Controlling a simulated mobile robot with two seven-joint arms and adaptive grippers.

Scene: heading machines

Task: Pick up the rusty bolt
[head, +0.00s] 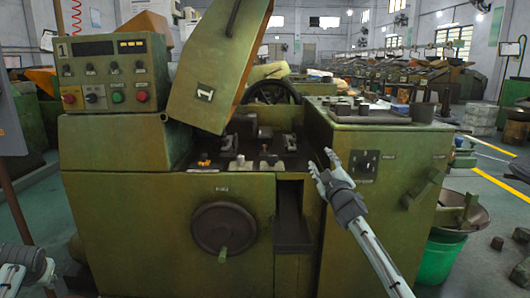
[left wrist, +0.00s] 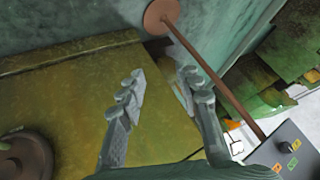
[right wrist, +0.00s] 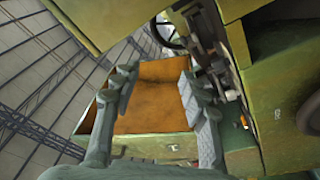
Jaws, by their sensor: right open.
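I cannot clearly make out the rusty bolt. Small orange-brown pieces (head: 204,163) lie on the front ledge of the green machine (head: 130,215), too small to tell what they are. My right gripper (head: 320,162) is open and empty in front of the machine's right part, to the right of these pieces. Its spread fingers also show in the right wrist view (right wrist: 157,82), with a rust-orange panel behind them. My left gripper (left wrist: 160,88) is open and empty in the left wrist view, over a green-yellow surface. In the head view only its arm shows, at the lower left.
A raised green cover (head: 215,70) tilts over the machine's middle. A control box (head: 112,75) stands at the left. Dark cylindrical parts (head: 343,108) stand on the right top. A handwheel (head: 223,228) juts from the front. A green bucket (head: 437,260) stands at the right.

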